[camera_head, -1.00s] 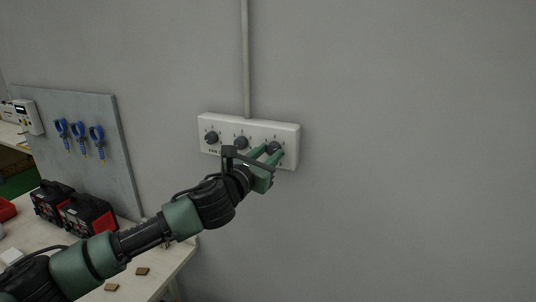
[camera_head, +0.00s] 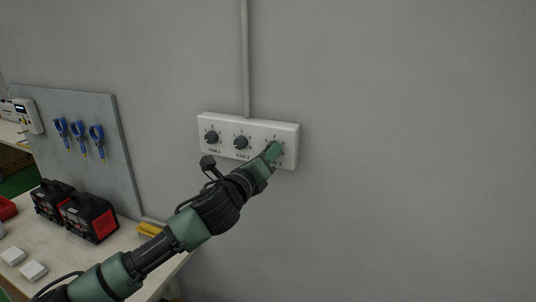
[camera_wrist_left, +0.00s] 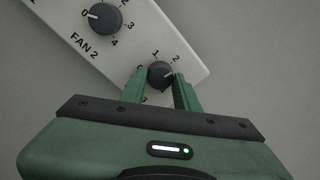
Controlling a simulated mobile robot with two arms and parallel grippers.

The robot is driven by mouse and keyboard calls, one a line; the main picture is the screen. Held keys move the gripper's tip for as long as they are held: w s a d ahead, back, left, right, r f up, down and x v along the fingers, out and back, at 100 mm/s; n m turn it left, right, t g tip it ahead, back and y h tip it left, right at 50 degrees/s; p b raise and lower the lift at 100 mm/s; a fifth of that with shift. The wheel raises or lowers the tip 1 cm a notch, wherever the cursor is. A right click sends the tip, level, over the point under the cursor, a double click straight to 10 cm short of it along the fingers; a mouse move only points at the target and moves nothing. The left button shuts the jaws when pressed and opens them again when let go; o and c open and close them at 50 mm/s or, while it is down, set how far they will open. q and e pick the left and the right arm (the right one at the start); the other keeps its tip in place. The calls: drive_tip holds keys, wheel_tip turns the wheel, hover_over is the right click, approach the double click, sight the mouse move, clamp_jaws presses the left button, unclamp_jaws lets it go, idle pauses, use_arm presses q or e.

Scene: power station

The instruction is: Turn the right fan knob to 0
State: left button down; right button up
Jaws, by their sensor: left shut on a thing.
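The white panel (camera_head: 289,132) on the wall carries three dark knobs in a row. The right fan knob (camera_wrist_left: 160,72) shows in the left wrist view between my gripper's fingers, with 1 and 2 on the scale above it. Its pointer is hard to read. My left gripper (camera_wrist_left: 158,86) is shut on this knob, one green finger on each side. In the head view my left gripper (camera_head: 274,151) covers most of the knob and its label. The FAN 2 knob (camera_wrist_left: 93,17) has its white mark toward 0. My right gripper is not in view.
The FAN 1 knob (camera_head: 211,137) and FAN 2 knob sit close to the left of my gripper. A conduit (camera_head: 246,60) runs up from the panel. A workbench (camera_head: 60,245) with black-red devices (camera_head: 90,217) stands lower left. The wall to the right is bare.

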use_arm(q)
drive_tip(key=n+y+p, duration=0.1)
drive_tip(key=n+p, duration=0.1)
drive_tip(key=n, duration=1.1)
drive_tip(key=n+y+p, duration=0.1)
drive_tip(key=n+p, duration=0.1)
drive_tip(key=n, duration=1.2)
drive_tip(key=shift+d, duration=0.1)
idle(0.4)
drive_tip(key=c, duration=1)
unclamp_jaws()
drive_tip(key=shift+c, duration=0.2)
drive_tip(key=shift+s, duration=0.1)
